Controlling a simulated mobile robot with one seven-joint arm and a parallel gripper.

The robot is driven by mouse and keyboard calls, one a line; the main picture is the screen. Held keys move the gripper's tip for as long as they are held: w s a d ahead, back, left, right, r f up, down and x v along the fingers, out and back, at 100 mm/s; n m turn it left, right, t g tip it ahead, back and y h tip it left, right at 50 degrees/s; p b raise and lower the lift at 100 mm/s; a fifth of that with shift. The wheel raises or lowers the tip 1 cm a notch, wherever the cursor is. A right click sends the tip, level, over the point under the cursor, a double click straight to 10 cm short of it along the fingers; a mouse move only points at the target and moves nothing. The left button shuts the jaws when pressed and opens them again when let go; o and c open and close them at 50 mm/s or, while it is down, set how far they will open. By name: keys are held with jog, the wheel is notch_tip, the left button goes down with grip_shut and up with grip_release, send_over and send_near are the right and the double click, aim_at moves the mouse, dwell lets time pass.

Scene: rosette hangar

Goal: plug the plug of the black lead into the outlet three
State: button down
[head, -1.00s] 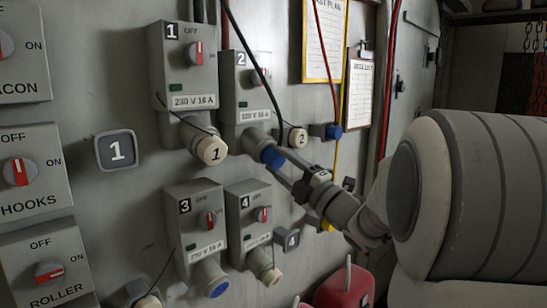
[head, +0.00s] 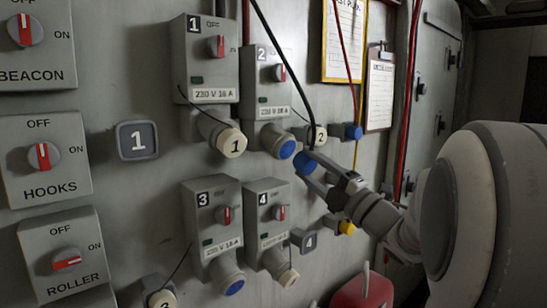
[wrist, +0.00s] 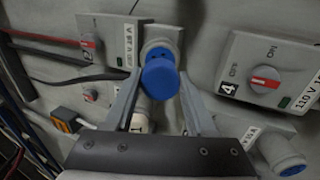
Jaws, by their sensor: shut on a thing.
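The blue plug (head: 305,163) of the black lead (head: 298,75) is between the fingers of my gripper (head: 318,182), which is shut on it. In the wrist view the plug's blue end (wrist: 160,76) shows between the two fingers. The plug is in front of the wall, just lower right of outlet two's blue socket (head: 287,149). Outlet three (head: 212,222) is a grey box lower left of my gripper, with a red switch. Its socket, with a blue face (head: 235,288), points down and outward and looks empty.
Outlet four (head: 267,215) stands beside outlet three, with a cream cap (head: 289,278) below. Outlet one (head: 207,65) and outlet two (head: 268,85) are above. A cap marked 3 (head: 162,300) hangs lower left. A red container (head: 362,292) stands below my gripper.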

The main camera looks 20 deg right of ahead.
jog(key=shift+b+v, duration=0.75)
jog(key=shift+v, duration=0.4)
